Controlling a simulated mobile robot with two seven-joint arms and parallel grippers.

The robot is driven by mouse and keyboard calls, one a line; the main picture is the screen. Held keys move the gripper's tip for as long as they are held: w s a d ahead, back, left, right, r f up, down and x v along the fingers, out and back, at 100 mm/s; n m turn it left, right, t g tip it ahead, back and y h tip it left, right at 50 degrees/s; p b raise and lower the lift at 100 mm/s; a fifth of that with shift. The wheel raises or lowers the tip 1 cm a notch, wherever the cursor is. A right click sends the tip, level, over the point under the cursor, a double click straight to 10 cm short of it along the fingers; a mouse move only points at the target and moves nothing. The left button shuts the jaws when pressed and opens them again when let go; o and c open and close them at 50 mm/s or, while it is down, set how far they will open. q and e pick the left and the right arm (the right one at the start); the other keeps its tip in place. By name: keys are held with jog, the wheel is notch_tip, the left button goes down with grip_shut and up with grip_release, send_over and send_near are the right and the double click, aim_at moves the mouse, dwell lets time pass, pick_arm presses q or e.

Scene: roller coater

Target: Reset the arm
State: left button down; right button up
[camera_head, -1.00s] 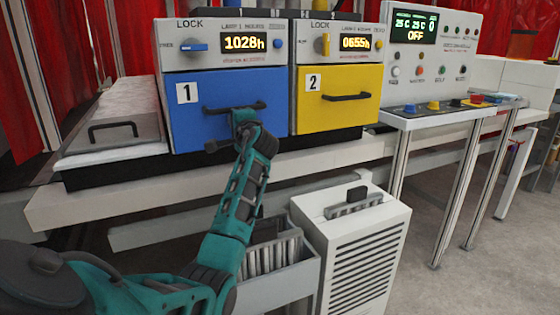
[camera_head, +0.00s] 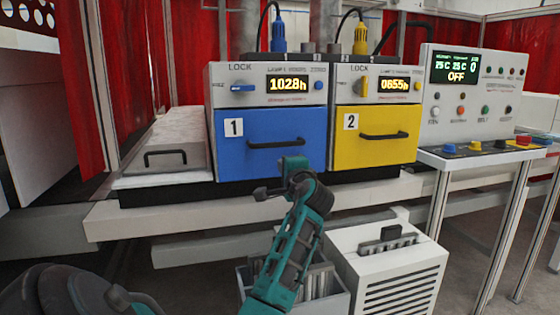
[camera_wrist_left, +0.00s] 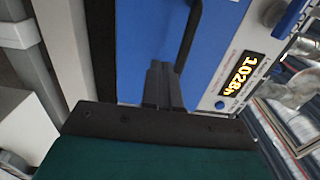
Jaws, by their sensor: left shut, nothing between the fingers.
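My left arm comes in from the lower left in the head view. Its wrist (camera_head: 295,172) is in front of the lower edge of the blue drawer (camera_head: 255,128), below the black handle (camera_head: 276,143). My left gripper (camera_wrist_left: 160,66) shows in the left wrist view, shut with its two dark fingers together and nothing between them. The fingers point toward the blue drawer front (camera_wrist_left: 140,30), beside the black handle (camera_wrist_left: 188,35) in the picture; I cannot tell how far apart they are. In the head view the fingers are not clearly seen. My right gripper is not in view.
A yellow drawer (camera_head: 362,151) is right of the blue one; both are shut. A control panel (camera_head: 465,110) reads OFF. A white vented box (camera_head: 395,265) and a grey bin (camera_head: 335,297) stand below. A grey lid (camera_head: 165,145) lies at left.

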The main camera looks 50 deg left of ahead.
pick_arm(q)
jog(key=shift+v, duration=2.15)
jog(key=d+f+m+t+h+p, duration=0.1)
jog(key=d+f+m+t+h, duration=0.15)
jog(key=d+f+h, duration=0.5)
jog(key=d+f+m+t+h+p, duration=0.1)
jog(key=d+f+t+h, duration=0.15)
jog(key=d+f, duration=0.9)
jog(key=s+d+f+n+g+h, duration=0.1)
jog(key=s+d+f+n+h, duration=0.4)
jog(key=s+d+f, duration=1.1)
jog(key=s+d+h+p, duration=0.1)
jog(key=s+h, duration=0.1)
jog(key=h, duration=0.1)
jog(key=shift+h, duration=0.4)
jog(key=shift+s+f+n, duration=0.1)
jog(key=shift+f+n, duration=0.05)
jog(key=shift+n, duration=0.1)
